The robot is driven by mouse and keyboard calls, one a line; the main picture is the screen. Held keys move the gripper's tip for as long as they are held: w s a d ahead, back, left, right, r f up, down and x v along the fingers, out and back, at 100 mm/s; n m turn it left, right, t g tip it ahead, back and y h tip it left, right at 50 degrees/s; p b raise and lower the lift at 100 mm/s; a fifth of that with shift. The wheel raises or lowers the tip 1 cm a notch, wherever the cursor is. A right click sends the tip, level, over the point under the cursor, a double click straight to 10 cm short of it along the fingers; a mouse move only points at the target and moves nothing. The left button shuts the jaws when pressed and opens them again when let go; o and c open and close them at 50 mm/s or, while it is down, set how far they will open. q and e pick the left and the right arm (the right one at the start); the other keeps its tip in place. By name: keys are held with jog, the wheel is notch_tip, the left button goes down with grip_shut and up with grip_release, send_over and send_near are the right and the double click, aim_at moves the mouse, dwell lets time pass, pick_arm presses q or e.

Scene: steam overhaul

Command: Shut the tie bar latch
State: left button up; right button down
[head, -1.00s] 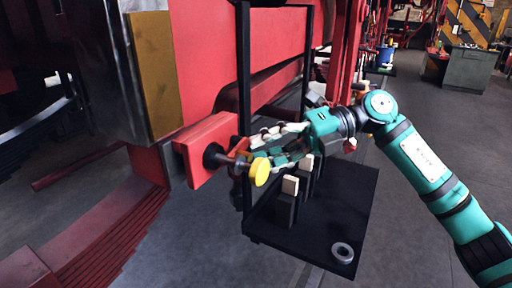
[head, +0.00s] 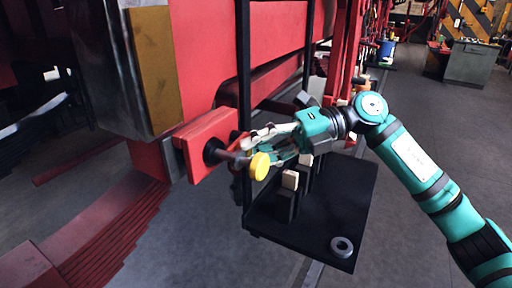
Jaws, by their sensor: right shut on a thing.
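The tie bar latch shows as a short dark bar (head: 230,158) with a round yellow end (head: 259,167). It sticks out from a dark round boss on a red block (head: 198,145), left of the picture's middle. My right gripper (head: 249,149) reaches in from the right. Its fingers are closed at the latch bar, just behind the yellow end, and hide part of it. The exact contact between the fingertips and the bar is hard to see. My left gripper is not in view.
A black stand (head: 345,205) with upright posts stands below my right gripper. It carries pale-topped blocks (head: 290,180) and a grey ring (head: 342,247). A red beam (head: 215,50) runs behind. Stacked red steps (head: 110,235) lie at lower left.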

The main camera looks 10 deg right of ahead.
jog(key=shift+r+m+g+y, duration=0.35)
jog(key=shift+m+y, duration=0.25)
jog(key=shift+y, duration=0.2)
jog(key=shift+r, duration=0.1)
jog(key=c, duration=1.2)
grip_release()
jog(key=shift+c, duration=0.2)
jog(key=w+d+r, duration=0.1)
jog(key=d, duration=1.1)
jog(key=shift+w, duration=0.35)
